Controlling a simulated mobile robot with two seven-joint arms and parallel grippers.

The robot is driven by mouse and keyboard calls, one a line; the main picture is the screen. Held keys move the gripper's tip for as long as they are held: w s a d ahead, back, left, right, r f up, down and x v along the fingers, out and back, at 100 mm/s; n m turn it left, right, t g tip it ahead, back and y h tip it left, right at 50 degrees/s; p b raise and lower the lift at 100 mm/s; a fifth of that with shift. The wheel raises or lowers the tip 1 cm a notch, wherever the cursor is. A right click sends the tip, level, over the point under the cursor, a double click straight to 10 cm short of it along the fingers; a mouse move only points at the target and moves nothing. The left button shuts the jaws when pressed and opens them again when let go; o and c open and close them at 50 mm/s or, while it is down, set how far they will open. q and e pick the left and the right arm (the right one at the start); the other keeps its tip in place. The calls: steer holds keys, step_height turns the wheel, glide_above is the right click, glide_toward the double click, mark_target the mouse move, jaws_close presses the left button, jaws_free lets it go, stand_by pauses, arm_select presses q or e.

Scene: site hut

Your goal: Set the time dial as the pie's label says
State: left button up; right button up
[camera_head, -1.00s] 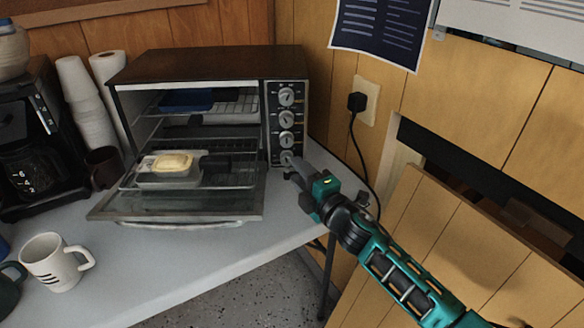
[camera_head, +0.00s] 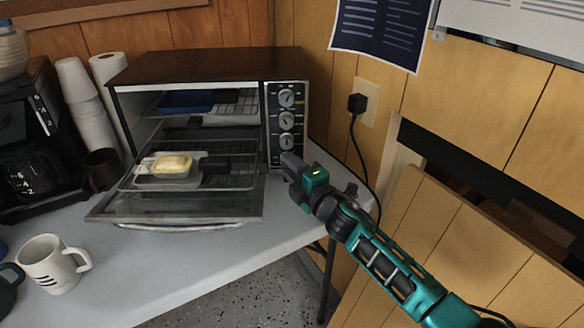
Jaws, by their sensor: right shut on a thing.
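The toaster oven (camera_head: 200,63) stands on the table with its glass door (camera_head: 180,207) folded down. A pie (camera_head: 173,164) with a pale yellow top sits in a light tray on the lower rack, beside a dark handle-like piece. I cannot read any label on it. The control panel at the oven's right has a column of round dials; the top dial (camera_head: 286,97), second dial (camera_head: 286,120) and third dial (camera_head: 286,142) show. My right gripper (camera_head: 287,160) is shut on the lowest dial, which its fingers hide.
A blue item (camera_head: 186,102) lies on the upper rack. A coffee maker (camera_head: 35,140), stacked cups (camera_head: 90,115), a dark mug (camera_head: 102,168) and a white mug (camera_head: 52,262) stand at left. A plug and cord (camera_head: 357,103) hang on the right wall.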

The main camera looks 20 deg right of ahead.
jaws_close()
steer(key=m+b, duration=0.1)
steer(key=b, duration=0.2)
steer(key=shift+f+m+t, duration=0.3)
steer(key=shift+f+t, duration=0.1)
steer(key=shift+r+m+b, duration=0.15)
steer(key=shift+m+b, duration=0.25)
steer(key=shift+b, duration=0.2)
steer(key=shift+r, duration=0.15)
steer(key=o, duration=0.6)
jaws_free()
steer(key=shift+o, duration=0.2)
steer(key=shift+s, duration=0.15)
